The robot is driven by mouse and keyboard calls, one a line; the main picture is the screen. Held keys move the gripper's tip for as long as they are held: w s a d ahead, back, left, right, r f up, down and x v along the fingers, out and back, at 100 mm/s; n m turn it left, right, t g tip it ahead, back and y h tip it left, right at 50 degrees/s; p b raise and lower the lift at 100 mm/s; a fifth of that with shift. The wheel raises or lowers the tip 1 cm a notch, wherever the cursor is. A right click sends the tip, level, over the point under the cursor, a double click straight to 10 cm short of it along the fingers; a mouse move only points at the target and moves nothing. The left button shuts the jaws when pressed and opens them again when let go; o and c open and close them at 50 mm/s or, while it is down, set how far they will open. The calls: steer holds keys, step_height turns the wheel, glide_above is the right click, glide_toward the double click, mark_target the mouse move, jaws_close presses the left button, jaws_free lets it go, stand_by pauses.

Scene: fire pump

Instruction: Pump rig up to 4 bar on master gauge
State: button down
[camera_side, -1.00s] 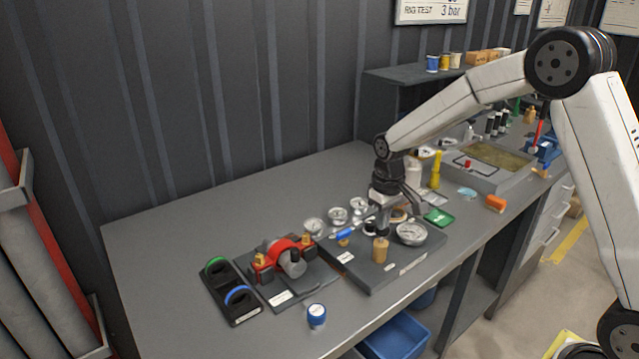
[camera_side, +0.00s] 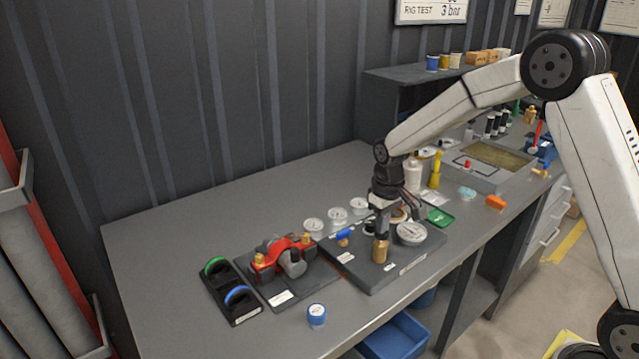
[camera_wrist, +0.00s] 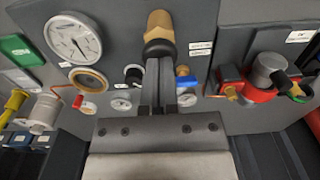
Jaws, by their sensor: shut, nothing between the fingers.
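The rig board (camera_side: 350,270) lies on the bench. A brass upright cylinder (camera_side: 380,252) stands near its front; it also shows at the top of the wrist view (camera_wrist: 159,24). My gripper (camera_side: 381,233) is shut and empty, pointing down over the cylinder's top. In the wrist view its fingertips (camera_wrist: 159,62) overlap the dark end of the cylinder; whether they touch is unclear. The large white master gauge (camera_side: 411,233) is right of the cylinder. It also shows in the wrist view (camera_wrist: 73,38), with its reading too small to tell. A blue-handled valve (camera_side: 344,234) is left of the gripper.
Several small gauges (camera_side: 337,214) stand behind the board. The bench's back left is clear.

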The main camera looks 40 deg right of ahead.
steer(key=shift+r, duration=1.5)
steer(key=shift+f, duration=0.2)
steer(key=shift+f, duration=0.35)
steer(key=shift+f, duration=1.3)
steer(key=shift+r, duration=1.85)
steer(key=shift+r, duration=0.1)
step_height(320, 180, up, 7)
